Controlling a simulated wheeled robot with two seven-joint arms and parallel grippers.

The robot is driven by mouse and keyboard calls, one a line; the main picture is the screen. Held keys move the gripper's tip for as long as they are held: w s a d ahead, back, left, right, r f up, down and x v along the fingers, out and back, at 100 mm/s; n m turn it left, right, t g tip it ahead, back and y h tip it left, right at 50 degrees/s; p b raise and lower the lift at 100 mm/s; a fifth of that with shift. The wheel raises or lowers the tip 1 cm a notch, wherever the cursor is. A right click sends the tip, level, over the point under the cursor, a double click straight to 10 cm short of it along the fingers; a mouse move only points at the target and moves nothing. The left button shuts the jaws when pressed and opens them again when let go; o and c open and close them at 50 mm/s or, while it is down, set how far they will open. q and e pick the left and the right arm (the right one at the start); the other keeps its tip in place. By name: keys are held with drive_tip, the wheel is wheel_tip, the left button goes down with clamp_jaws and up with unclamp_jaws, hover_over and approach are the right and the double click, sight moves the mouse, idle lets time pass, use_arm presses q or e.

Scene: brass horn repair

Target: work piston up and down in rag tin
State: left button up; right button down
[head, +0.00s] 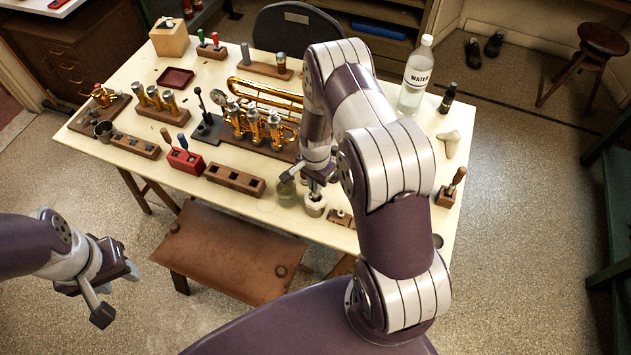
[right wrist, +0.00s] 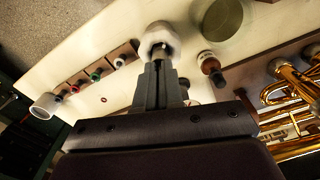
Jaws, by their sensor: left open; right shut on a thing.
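The rag tin (head: 315,206) is a small white round container near the table's front edge. It also shows in the right wrist view (right wrist: 152,37), with white cloth around its opening. My right gripper (head: 319,182) is directly above it, pointing down, shut on the piston. In the right wrist view the fingertips (right wrist: 160,72) meet at the tin, and a short metal bit of the piston (right wrist: 161,50) shows at its opening. The piston's lower end is hidden; I cannot tell how deep it sits. My left gripper (head: 108,278) is open and empty, off the table's left front side.
A wooden block with empty slots (head: 235,180) is to the left. A water bottle (head: 415,76) stands at the back right. A brown bench (head: 230,250) is in front.

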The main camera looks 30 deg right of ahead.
drive_tip(key=shift+f+b, duration=0.85)
drive_tip(key=shift+f, duration=0.5)
drive_tip(key=shift+r+p, duration=1.5)
drive_tip(key=shift+r, duration=0.45)
wheel_tip(320, 180, up, 6)
drive_tip(key=p, duration=0.4)
drive_tip(key=shift+p, duration=0.35)
